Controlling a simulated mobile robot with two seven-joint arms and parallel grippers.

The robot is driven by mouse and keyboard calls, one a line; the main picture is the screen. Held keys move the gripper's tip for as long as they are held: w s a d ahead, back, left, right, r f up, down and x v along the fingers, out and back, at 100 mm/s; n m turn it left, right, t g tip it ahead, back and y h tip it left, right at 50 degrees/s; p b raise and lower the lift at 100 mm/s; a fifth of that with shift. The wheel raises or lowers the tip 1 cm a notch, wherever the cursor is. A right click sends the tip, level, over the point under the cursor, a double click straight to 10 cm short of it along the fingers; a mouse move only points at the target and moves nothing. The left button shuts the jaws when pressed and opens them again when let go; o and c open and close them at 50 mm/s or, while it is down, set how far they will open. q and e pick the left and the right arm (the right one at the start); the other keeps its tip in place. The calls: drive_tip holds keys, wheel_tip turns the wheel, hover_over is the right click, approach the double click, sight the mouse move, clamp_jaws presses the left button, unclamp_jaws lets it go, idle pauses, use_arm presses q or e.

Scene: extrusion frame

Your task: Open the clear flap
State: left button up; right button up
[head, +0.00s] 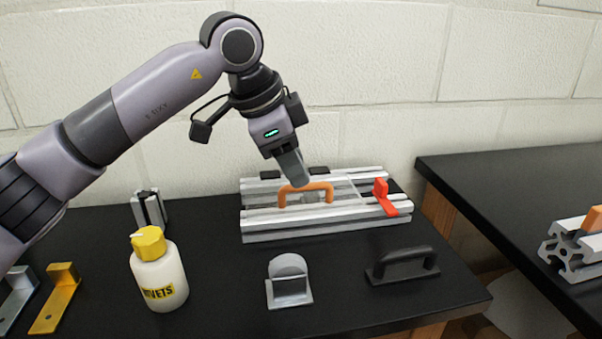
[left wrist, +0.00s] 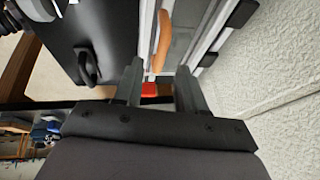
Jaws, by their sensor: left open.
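The clear flap (head: 345,191) lies flat in the aluminium extrusion frame (head: 290,226) at the back of the table. An orange handle (head: 318,186) stands up at the flap's front side; it also shows in the left wrist view (left wrist: 162,42). A red latch piece (head: 383,192) sits at the frame's right end, its lower arm over the front rail. My left gripper (head: 298,178) is just above the handle, pointing down. In the left wrist view its fingers (left wrist: 159,82) are apart with nothing between them. My right gripper is not in view.
A black handle (head: 402,264), a grey bracket (head: 288,281), a yellow-capped bottle (head: 158,270) and a yellow bracket (head: 57,297) stand on the black table in front. A pale wall (head: 350,55) is close behind the frame. A second table (head: 530,190) is at right.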

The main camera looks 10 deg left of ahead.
use_arm(q)
drive_tip(key=shift+x, duration=1.65)
clamp_jaws()
drive_tip(key=shift+w, duration=0.1)
